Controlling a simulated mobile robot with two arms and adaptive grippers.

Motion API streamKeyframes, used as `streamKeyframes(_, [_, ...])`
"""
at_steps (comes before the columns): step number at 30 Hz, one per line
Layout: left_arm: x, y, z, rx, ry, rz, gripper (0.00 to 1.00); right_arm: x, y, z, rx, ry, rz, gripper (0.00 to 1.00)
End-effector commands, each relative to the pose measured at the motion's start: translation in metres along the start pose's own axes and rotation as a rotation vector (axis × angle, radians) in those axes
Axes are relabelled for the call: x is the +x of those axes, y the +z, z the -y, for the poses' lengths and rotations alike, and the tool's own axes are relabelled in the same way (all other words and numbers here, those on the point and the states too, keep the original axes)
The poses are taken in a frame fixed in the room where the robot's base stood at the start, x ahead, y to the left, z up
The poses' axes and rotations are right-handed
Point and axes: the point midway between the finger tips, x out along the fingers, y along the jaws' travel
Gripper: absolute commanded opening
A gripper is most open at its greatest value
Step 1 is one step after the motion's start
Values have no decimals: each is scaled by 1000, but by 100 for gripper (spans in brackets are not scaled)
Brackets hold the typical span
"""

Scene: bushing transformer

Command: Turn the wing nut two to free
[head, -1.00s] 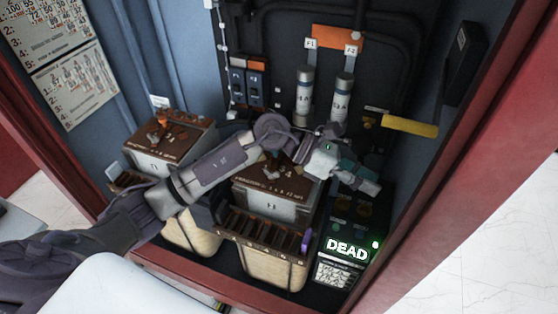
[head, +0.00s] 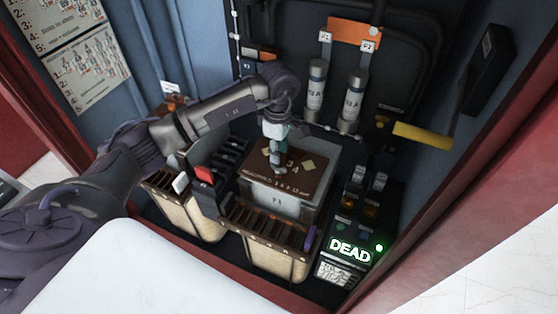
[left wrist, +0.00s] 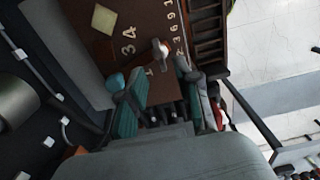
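The middle transformer has a brown top plate (head: 312,176) with pale digits and yellow diamonds. My left gripper (head: 278,160) points down over this plate in the head view. In the left wrist view the left gripper (left wrist: 150,78) has its teal fingers spread apart. Nothing shows between the fingers. The gripper hides part of the plate in the head view. My right gripper is not in view.
A black tester with a lit "DEAD" display (head: 349,250) stands right of the transformer. Two grey cylinders (head: 316,88) and a yellow handle (head: 422,133) are behind. Slotted brown terminal strips (head: 262,222) line the front. The red cabinet frame (head: 452,178) bounds the right.

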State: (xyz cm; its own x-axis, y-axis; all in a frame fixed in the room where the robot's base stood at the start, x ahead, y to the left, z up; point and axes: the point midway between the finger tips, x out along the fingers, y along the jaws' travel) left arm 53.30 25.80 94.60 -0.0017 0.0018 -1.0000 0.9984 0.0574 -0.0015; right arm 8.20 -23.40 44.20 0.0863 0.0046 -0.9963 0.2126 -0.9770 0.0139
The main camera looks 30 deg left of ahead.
Motion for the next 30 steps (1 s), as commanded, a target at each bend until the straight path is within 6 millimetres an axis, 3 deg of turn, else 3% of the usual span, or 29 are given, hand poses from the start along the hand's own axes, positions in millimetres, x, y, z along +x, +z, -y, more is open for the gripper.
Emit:
streamKeyframes(3, [23, 1, 1, -1, -5, 2, 33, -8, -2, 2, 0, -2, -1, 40])
streamKeyframes(9, [50, 1, 0, 0, -2, 3, 33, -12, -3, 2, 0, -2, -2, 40])
streamKeyframes(21, [59, 1, 0, 1, 2, 2, 33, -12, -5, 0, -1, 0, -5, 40])
streamKeyframes(22, [59, 1, 0, 1, 2, 2, 32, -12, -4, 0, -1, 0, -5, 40])
streamKeyframes(27, [59, 1, 0, 0, 1, 2, 3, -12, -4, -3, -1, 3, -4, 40])
streamKeyframes(30, [59, 1, 0, 0, 1, 2, 0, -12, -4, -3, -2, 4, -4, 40])
